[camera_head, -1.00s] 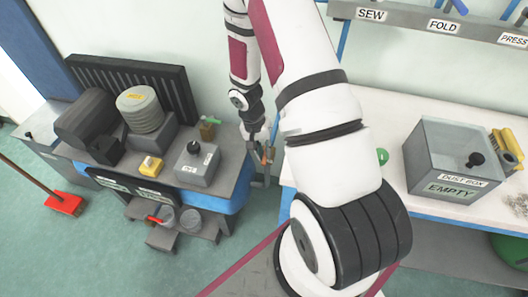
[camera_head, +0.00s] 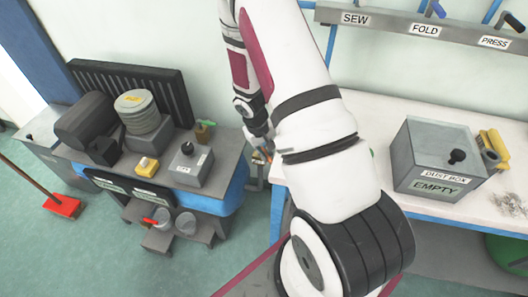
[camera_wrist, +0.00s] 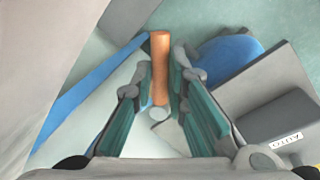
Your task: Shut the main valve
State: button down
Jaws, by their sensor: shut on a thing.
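My gripper (camera_wrist: 160,90) has its two fingers on either side of an orange rod-shaped handle (camera_wrist: 160,65) and is shut on it. A pale grey round end (camera_wrist: 159,114) shows at the near end of the handle. In the head view my gripper (camera_head: 264,148) is small and partly hidden by my arm, in the gap between the left bench and the white table. A bit of orange shows there. Whether this handle belongs to the main valve cannot be read.
The left bench (camera_head: 226,160) holds a grey box with a black knob (camera_head: 190,166), a yellow block (camera_head: 147,166) and stacked discs (camera_head: 141,111). The white table (camera_head: 375,112) carries a dust box (camera_head: 435,160) labelled EMPTY.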

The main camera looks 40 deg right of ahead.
jog(key=shift+d+n, duration=0.1)
jog(key=shift+n, duration=0.2)
jog(key=c, duration=1.6)
grip_release()
jog(key=r, duration=0.4)
jog(key=a+r, duration=0.1)
jog(key=r, duration=0.3)
jog(key=a+r, duration=0.1)
jog(key=r, duration=0.2)
jog(key=shift+w+a+r, duration=0.15)
jog(key=shift+r, duration=0.25)
